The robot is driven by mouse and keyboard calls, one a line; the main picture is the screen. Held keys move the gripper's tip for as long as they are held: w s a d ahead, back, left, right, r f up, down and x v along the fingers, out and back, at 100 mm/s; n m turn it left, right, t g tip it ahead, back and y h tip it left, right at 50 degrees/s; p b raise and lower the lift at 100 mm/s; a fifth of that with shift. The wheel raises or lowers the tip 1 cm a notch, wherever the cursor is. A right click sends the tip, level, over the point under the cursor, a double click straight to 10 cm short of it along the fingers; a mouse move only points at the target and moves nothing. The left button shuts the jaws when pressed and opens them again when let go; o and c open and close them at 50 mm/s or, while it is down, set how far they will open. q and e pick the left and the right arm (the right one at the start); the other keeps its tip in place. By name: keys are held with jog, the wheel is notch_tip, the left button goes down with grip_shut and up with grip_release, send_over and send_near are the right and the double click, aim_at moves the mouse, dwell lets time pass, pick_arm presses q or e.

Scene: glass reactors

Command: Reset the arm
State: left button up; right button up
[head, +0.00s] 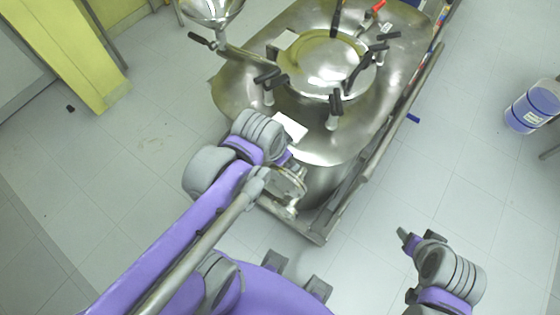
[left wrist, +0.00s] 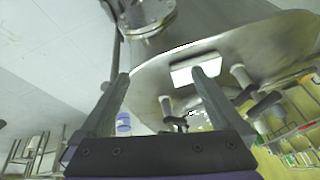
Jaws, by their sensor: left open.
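My left arm (head: 185,235) reaches in from the lower left to the near end of a steel reactor vessel. In the left wrist view my left gripper (left wrist: 163,88) is open, its two fingers wide apart with nothing held between them. The vessel (left wrist: 225,42) fills the view beyond the fingers, with a white label plate (left wrist: 195,70) on it. In the head view the left fingers are mostly hidden behind the wrist. My right gripper (head: 406,240) is at the lower right, over the floor and apart from the vessel; its finger gap is not clear.
The steel vessel (head: 310,148) has a round lid (head: 325,62) with several black-handled clamps and stands in a metal frame (head: 385,150). A flange fitting (head: 288,187) sits close to my left wrist. A blue and white drum (head: 533,107) stands right. Floor to the right is mostly clear.

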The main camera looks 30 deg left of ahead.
pick_arm(q)
jog(key=s+f+n, duration=0.1)
jog(key=s+d+f+n+t, duration=0.1)
jog(key=n, duration=0.1)
jog(key=shift+s+n, duration=0.15)
jog(key=shift+n, duration=0.15)
jog(key=shift+a, duration=0.1)
dwell(1.0)
